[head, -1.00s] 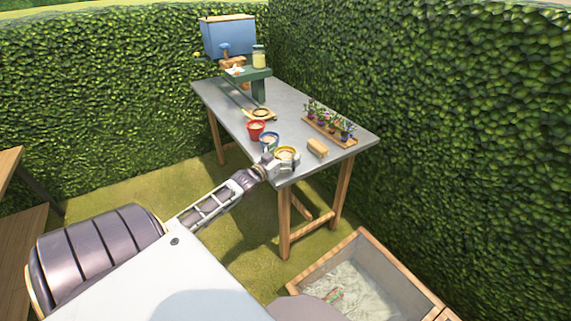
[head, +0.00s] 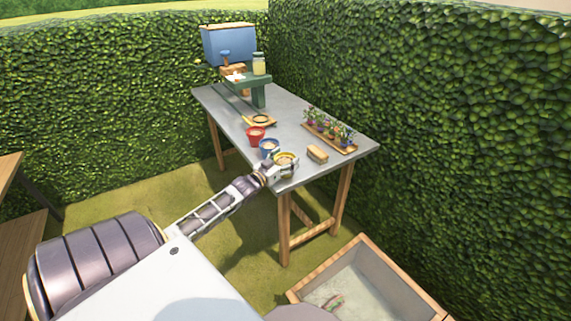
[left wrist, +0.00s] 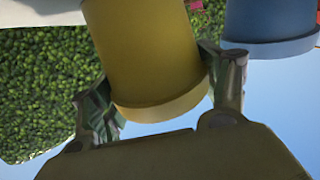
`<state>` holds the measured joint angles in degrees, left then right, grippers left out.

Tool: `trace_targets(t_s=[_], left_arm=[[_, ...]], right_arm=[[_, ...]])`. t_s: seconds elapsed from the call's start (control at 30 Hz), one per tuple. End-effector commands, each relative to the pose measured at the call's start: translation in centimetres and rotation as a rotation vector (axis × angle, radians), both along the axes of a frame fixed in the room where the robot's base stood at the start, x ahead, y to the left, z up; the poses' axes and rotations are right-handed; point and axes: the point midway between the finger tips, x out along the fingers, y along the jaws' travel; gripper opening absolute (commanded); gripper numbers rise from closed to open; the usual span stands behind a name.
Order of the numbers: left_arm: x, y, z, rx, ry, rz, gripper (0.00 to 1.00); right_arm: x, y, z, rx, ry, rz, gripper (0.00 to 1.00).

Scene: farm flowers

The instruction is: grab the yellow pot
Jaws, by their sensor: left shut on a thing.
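The yellow pot (head: 285,158) is at the near end of the grey table, with its open top facing up. My left gripper (head: 284,168) is around it from the near side, shut on it. In the left wrist view the yellow pot (left wrist: 150,55) fills the space between the two fingers of my left gripper (left wrist: 165,95), which touch its sides. The pot's lower part is hidden in the head view, so I cannot tell whether it rests on the table. My right gripper is not in view.
A blue pot (head: 268,147) stands close beside the yellow one, with a red pot (head: 255,135) behind it. A tan block (head: 317,153) and a tray of flowers (head: 330,136) lie to the right. A wooden-edged planter (head: 330,262) is below the table (head: 225,100).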

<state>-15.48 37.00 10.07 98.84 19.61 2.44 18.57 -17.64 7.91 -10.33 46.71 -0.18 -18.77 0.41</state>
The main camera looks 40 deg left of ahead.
Motion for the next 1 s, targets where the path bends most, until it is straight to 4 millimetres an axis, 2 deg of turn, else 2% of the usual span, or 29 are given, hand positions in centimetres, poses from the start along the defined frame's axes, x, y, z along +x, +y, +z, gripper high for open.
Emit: trace_targets(t_s=[0.27,0.7,1.0], left_arm=[[0.0,0.0,2.4,0.003,-0.005,-0.001,0.28],[0.0,0.0,8.5,0.002,-0.003,0.0,0.28],[0.0,0.0,10.0,0.001,-0.002,0.0,0.28]], right_arm=[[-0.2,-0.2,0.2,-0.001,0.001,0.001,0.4],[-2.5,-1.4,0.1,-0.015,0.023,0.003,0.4],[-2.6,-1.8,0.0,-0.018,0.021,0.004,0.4]])
